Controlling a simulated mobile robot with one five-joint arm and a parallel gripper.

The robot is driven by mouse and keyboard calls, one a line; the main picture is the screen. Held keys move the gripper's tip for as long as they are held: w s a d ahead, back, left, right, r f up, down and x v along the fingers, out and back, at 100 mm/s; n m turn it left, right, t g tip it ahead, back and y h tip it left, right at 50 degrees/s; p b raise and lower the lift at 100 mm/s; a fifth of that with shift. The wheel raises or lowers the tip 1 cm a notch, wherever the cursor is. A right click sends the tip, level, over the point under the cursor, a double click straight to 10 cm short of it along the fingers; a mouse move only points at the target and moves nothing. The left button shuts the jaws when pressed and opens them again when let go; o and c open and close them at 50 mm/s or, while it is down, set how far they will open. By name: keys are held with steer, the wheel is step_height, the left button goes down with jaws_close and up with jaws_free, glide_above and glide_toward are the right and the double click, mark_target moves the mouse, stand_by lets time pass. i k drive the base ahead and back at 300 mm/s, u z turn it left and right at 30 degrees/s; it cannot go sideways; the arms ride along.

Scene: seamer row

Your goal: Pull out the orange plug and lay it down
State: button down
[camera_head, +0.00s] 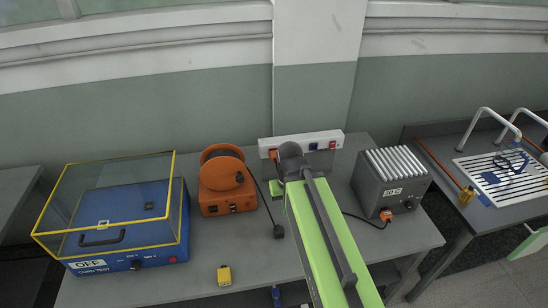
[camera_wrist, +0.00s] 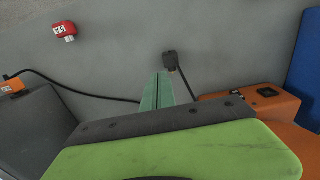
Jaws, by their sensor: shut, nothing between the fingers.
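An orange plug (camera_head: 273,153) shows at the left end of the white power strip (camera_head: 299,141) against the wall, partly beside my arm. Another orange plug (camera_head: 386,214) sits in the front of the grey heater box (camera_head: 372,182); it also shows at the left edge of the wrist view (camera_wrist: 12,86), with a black cable running from it. My gripper (camera_wrist: 160,78) is shut and empty, pointing over the grey table. Its fingertips appear close beside a black plug (camera_wrist: 170,59) in the picture; I cannot tell the gap. In the head view my arm hides the fingers.
The orange reel (camera_head: 222,178) stands left of my arm, its cable ending in the black plug (camera_head: 278,231). A blue box (camera_head: 125,225) with a clear yellow-edged cover is further left. A yellow block (camera_head: 224,275) lies near the front.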

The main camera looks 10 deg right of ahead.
mark_target(273, 159)
steer(key=u, duration=0.35)
steer(key=k, duration=1.75)
steer(key=u, duration=0.85)
steer(key=i, duration=1)
